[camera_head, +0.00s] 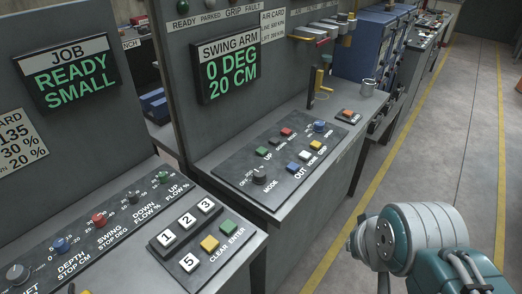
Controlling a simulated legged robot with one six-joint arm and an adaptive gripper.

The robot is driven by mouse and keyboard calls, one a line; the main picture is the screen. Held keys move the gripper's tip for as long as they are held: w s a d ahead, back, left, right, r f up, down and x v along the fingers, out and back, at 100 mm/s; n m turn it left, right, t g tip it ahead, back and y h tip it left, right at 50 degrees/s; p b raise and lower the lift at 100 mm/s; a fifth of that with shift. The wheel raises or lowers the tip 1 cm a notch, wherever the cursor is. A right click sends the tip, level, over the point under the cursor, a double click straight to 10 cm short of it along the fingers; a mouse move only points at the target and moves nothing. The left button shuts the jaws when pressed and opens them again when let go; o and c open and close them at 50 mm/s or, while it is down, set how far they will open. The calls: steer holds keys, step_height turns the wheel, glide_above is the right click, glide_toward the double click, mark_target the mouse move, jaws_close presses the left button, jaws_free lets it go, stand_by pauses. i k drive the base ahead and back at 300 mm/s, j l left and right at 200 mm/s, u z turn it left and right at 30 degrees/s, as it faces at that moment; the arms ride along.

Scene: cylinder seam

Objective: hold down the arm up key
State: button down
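The swing arm key panel (275,165) lies on the grey bench in the middle of the view. A green key (263,152) with the label UP beside it sits at the panel's back left. The SWING ARM display (230,69) above reads 0 DEG and 20 CM. Part of my arm shows at the bottom right, well apart from the panel. My gripper's fingers are not in view.
A black MODE knob (260,175) stands in front of the green key, and a yellow-topped lever (318,82) rises behind the panel. A metal cup (368,87) stands at the bench's right. A number keypad (193,236) is on the nearer bench. The floor (440,150) at right is clear.

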mark_target(262, 151)
steer(key=u, duration=0.7)
steer(key=i+l+u, duration=0.25)
steer(key=l+u, duration=0.25)
steer(key=i+l+u, duration=0.1)
steer(key=l+u, duration=0.15)
steer(key=l, duration=0.25)
steer(key=i+l+u, duration=0.1)
steer(key=l+u, duration=0.15)
steer(key=l, duration=0.45)
steer(key=i+l, duration=0.1)
steer(key=l, duration=0.35)
